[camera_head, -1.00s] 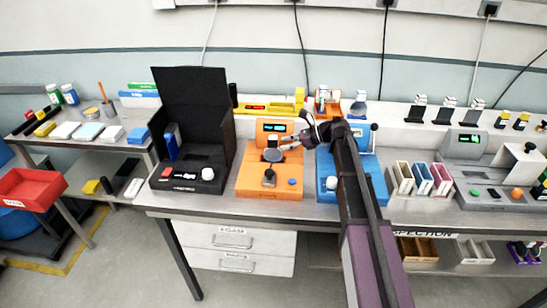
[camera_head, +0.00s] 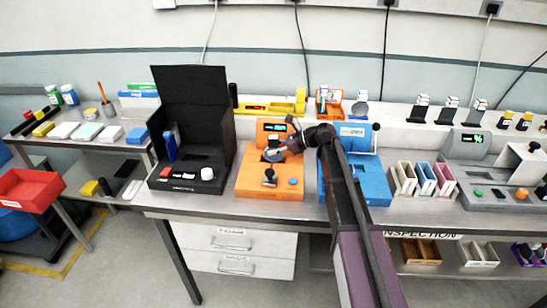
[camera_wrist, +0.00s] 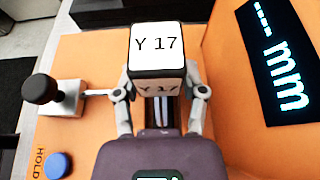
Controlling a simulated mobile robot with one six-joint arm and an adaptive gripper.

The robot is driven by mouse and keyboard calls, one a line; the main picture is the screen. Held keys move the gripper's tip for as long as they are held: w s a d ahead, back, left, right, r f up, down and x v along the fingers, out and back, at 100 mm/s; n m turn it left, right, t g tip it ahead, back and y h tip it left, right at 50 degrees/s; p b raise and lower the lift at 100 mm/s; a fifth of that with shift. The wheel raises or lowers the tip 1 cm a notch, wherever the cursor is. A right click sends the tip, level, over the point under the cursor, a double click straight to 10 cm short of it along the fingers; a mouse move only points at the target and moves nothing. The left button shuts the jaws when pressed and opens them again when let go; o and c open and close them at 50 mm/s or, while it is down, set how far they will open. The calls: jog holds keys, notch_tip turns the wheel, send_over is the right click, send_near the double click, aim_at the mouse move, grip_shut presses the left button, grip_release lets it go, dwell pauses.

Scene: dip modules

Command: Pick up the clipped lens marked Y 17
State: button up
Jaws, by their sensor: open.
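The clipped lens marked Y 17 (camera_wrist: 157,48) shows in the wrist view as a pale block with dark edges, its label on top and on the side facing me. It sits at the orange station (camera_head: 255,187); its lower part is hidden. My gripper (camera_wrist: 159,82) is open, with one finger on each side of the block; I cannot tell whether either finger touches it. In the head view my gripper (camera_head: 275,154) is low over the orange station and largely covers the lens.
On the orange station stand a black-knobbed lever (camera_wrist: 42,90), a blue button (camera_wrist: 58,165) and a lit display (camera_wrist: 275,60). A black open-lidded box (camera_head: 190,120) stands to the left. A blue station (camera_head: 372,180) is to the right, under my arm.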

dwell(0.5)
grip_shut()
jog(key=shift+r, duration=0.1)
notch_tip(320, 180, up, 10)
jog(key=p, duration=1)
dwell(0.7)
